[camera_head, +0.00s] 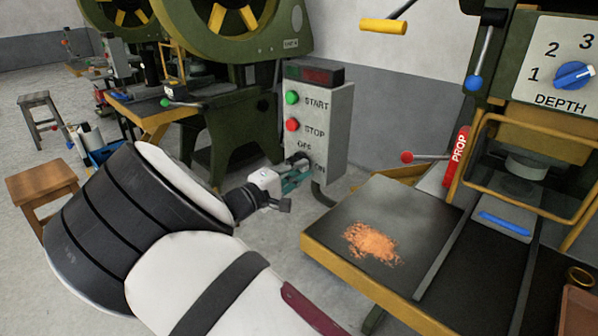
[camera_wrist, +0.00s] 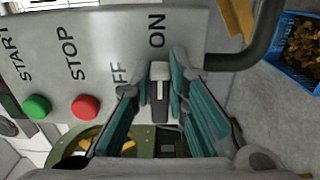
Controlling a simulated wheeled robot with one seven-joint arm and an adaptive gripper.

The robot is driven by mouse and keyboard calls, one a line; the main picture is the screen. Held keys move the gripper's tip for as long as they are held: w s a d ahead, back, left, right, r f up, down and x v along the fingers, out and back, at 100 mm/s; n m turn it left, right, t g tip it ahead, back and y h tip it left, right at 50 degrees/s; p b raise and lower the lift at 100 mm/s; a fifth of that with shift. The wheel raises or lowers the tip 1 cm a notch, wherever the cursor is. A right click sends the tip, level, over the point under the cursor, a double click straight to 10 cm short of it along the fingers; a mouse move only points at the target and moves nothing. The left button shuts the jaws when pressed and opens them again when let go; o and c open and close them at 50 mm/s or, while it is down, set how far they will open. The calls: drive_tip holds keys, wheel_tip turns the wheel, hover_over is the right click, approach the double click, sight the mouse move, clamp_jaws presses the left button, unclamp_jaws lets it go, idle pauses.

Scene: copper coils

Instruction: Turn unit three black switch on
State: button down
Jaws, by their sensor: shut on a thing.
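A grey control box (camera_head: 334,120) stands centre in the head view, with a green START button (camera_head: 292,98), a red STOP button (camera_head: 292,125) and the words OFF and ON below. My gripper (camera_head: 299,168) is at the lower part of its face and hides the switch there. In the wrist view, my gripper's teal fingers (camera_wrist: 161,76) are shut on the black switch (camera_wrist: 159,107), one on each side. The switch's pale end lies toward the word ON, with OFF partly covered by the left finger. The label on the green machine behind is too small to read surely.
A metal worktable (camera_head: 345,215) with copper shavings (camera_head: 370,243) stands close right of the box. A red-knobbed lever (camera_head: 407,157) sticks out above it. A wooden stool (camera_head: 41,183) is at left. A blue crate (camera_wrist: 299,50) shows in the wrist view.

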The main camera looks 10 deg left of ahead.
drive_tip(key=shift+f, duration=0.1)
drive_tip(key=c, duration=1.6)
unclamp_jaws()
drive_tip(key=shift+o, duration=0.2)
drive_tip(key=shift+s, duration=0.1)
drive_tip(key=v, duration=1.2)
